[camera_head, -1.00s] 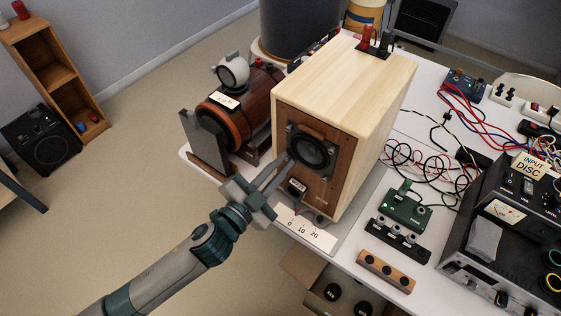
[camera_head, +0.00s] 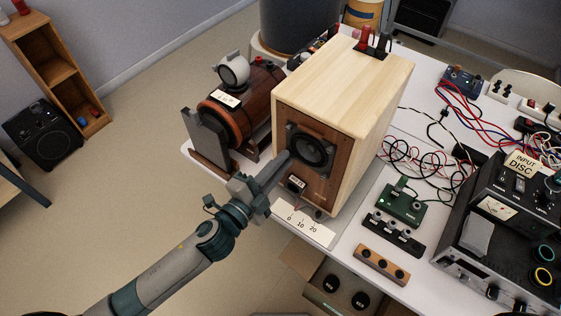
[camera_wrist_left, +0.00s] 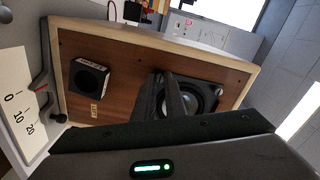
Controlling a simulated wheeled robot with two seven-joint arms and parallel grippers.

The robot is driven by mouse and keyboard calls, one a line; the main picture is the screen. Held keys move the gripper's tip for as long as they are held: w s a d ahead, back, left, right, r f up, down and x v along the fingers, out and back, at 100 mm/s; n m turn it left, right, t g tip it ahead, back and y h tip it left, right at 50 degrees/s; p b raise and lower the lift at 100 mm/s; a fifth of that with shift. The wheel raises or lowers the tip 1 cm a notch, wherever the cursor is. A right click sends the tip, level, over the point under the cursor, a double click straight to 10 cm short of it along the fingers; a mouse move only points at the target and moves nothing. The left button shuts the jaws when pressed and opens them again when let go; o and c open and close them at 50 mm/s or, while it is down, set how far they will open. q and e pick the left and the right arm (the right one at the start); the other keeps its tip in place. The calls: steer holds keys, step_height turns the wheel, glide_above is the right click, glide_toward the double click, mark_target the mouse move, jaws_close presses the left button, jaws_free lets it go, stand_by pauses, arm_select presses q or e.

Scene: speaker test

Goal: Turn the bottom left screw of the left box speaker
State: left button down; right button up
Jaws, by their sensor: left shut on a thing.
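The box speaker (camera_head: 345,85) stands on the table, with a pale wood cabinet and a brown front. Its black-framed driver (camera_head: 312,148) sits in the upper part of that front; it also shows in the left wrist view (camera_wrist_left: 208,99). My left gripper (camera_head: 287,160) reaches in from the lower left, with its fingertips at the driver frame's bottom left corner. In the left wrist view the fingers (camera_wrist_left: 168,97) are closed together there, shut on the bottom left screw. The fingers hide the screw itself. My right gripper is not in view.
A brown barrel-shaped device (camera_head: 240,112) stands close left of the speaker. A white scale plate (camera_head: 298,222) lies before it. Right are a green circuit board (camera_head: 403,203), loose wires and a black amplifier (camera_head: 505,220). An open box (camera_head: 335,285) is below the table edge.

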arm_select(q)
steer(key=c, duration=1.8)
jaws_free()
steer(key=b+v, duration=0.6)
steer(key=v, duration=1.1)
steer(key=shift+s, duration=0.15)
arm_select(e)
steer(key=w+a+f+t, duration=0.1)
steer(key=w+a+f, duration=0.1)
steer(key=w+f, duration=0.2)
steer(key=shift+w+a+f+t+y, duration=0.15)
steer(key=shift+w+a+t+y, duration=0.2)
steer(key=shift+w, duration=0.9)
arm_select(q)
steer(key=shift+a, duration=0.1)
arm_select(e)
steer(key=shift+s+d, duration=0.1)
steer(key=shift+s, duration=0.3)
